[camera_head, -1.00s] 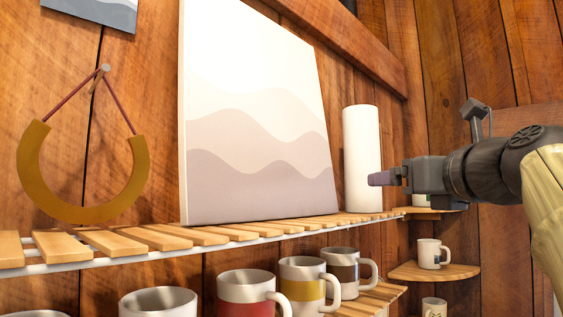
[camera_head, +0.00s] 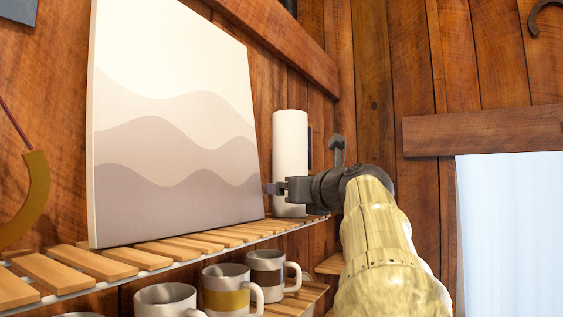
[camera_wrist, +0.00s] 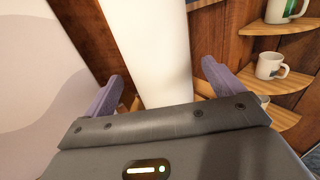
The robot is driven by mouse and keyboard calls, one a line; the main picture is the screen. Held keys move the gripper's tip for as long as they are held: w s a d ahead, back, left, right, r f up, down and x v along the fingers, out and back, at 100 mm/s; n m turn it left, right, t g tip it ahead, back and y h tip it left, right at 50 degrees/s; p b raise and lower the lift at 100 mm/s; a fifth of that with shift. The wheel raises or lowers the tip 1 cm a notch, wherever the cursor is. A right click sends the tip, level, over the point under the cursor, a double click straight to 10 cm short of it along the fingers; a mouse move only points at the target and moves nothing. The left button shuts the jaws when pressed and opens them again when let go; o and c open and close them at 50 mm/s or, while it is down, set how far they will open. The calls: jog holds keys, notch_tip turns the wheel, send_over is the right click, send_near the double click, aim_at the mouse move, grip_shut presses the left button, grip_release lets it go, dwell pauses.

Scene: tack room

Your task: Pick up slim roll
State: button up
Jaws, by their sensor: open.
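The slim roll (camera_head: 290,150) is a tall white cylinder standing upright at the far end of the slatted shelf, beside the wave picture. My gripper (camera_head: 273,188) is in front of its lower part in the head view and hides some of it. In the wrist view the roll (camera_wrist: 150,50) rises between the two purple fingers of my gripper (camera_wrist: 160,88). The fingers are apart, one to each side of the roll. I cannot tell whether either finger touches it. The roll's base is hidden behind the gripper body in the wrist view.
The large wave picture (camera_head: 170,150) leans on the slatted shelf (camera_head: 110,262) just left of the roll. Mugs (camera_head: 226,290) stand on a lower shelf. Corner shelves (camera_wrist: 272,81) with mugs lie to the right. A window (camera_head: 510,230) is at the far right.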

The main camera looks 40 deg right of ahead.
jog(key=shift+s, duration=0.15)
jog(key=shift+w+r, duration=0.1)
jog(key=shift+w, duration=0.1)
jog(key=p+x, duration=0.2)
jog(key=x, duration=0.2)
jog(key=shift+w+d+r+p, duration=0.1)
jog(key=shift+w+r+p, duration=0.15)
jog(key=shift+p, duration=0.15)
jog(key=shift+w+f, duration=0.1)
jog(key=shift+w, duration=0.15)
jog(key=shift+s, duration=0.15)
jog(key=c, duration=1.1)
